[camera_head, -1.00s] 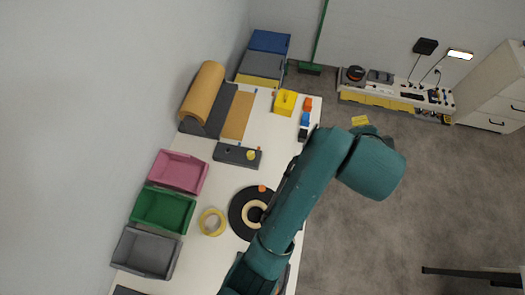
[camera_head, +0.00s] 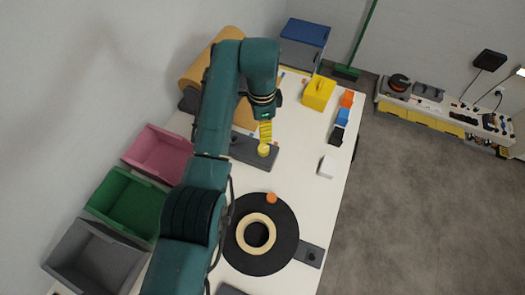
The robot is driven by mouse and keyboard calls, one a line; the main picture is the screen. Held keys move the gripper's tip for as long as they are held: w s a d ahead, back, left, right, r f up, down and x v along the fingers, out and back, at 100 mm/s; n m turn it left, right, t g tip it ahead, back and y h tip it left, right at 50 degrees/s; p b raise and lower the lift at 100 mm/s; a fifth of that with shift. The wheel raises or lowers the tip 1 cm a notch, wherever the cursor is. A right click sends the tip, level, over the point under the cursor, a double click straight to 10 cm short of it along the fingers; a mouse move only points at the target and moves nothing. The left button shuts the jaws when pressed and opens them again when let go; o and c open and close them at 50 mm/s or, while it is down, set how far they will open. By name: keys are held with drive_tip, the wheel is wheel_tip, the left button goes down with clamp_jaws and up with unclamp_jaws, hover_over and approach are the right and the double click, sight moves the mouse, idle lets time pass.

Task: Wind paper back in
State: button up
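The brown paper roll (camera_head: 207,62) lies in its dark holder at the upper left of the table. My arm covers much of it. Part of its pulled-out tan sheet (camera_head: 244,116) shows beside my wrist; the rest is hidden.
A black turntable-like disc (camera_head: 285,245) with a pale ring (camera_head: 269,222) lies in front. Pink (camera_head: 155,158), green (camera_head: 122,203) and grey (camera_head: 92,262) bins line the left. A yellow box (camera_head: 319,94), small blocks (camera_head: 342,117) and a white block (camera_head: 326,167) stand right.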

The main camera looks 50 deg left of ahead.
sight(262, 149)
wheel_tip(262, 149, down, 14)
drive_tip(key=b, duration=0.3)
drive_tip(key=c, duration=1.2)
